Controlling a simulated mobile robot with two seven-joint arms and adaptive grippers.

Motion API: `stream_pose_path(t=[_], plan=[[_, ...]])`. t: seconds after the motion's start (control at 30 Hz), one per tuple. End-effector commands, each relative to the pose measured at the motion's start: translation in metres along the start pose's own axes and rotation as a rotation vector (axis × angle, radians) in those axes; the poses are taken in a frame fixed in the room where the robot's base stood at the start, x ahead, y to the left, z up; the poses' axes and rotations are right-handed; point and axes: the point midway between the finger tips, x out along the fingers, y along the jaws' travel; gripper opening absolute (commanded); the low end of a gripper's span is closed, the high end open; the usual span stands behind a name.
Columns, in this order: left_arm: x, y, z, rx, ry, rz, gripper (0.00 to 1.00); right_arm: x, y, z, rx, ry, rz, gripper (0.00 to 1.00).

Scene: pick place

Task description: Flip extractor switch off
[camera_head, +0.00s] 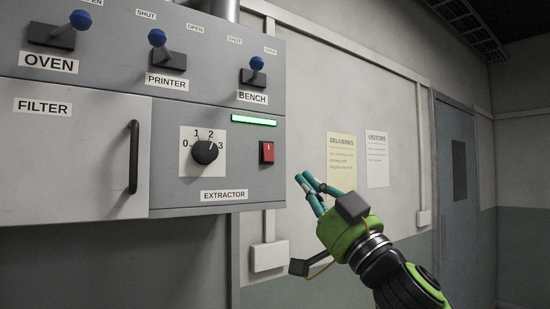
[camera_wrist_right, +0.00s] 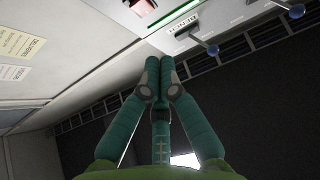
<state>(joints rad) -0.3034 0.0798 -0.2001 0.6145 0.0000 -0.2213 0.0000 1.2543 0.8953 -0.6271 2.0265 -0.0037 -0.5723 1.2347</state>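The extractor switch (camera_head: 267,152) is a red rocker in a dark frame on the grey panel, right of a round dial. A white mark shows on its upper part. The EXTRACTOR label (camera_head: 224,196) is below, and a green bar (camera_head: 254,120) above is lit. My right gripper (camera_head: 304,184) is to the right of and below the switch, apart from it in the picture. Its fingertips (camera_wrist_right: 160,68) meet in the right wrist view, with nothing seen between them. In that view the switch (camera_wrist_right: 141,5) is cut by the top edge. My left gripper is not in view.
The dial (camera_head: 205,151) sticks out left of the switch. Blue-knobbed levers (camera_head: 257,63) stand along the panel top, and the filter door has a dark handle (camera_head: 133,157). Two notices (camera_head: 341,160) hang on the wall at right. Free space lies before the panel's right edge.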

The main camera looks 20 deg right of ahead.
Motion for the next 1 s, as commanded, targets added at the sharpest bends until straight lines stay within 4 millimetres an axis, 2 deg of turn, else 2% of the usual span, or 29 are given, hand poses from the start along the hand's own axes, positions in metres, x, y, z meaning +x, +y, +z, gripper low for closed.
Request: stream_pose_path(t=[0.03, 0.33, 0.43, 0.6, 1.0], plan=[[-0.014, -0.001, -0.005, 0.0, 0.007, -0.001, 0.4, 0.016, 0.0, -0.007, 0.002, 0.001, 0.0, 0.0], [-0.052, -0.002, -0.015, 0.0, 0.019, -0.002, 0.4, 0.08, -0.001, -0.006, 0.0, 0.001, -0.001, 0.0], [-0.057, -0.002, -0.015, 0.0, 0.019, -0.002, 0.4, 0.088, 0.0, 0.012, 0.001, -0.004, 0.0, 0.0], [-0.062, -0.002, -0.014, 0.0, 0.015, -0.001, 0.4, 0.098, 0.0, 0.024, 0.0, 0.0, 0.001, 0.0], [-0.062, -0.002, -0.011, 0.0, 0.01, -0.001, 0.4, 0.1, 0.0, 0.028, 0.0, 0.0, 0.0, 0.0]])
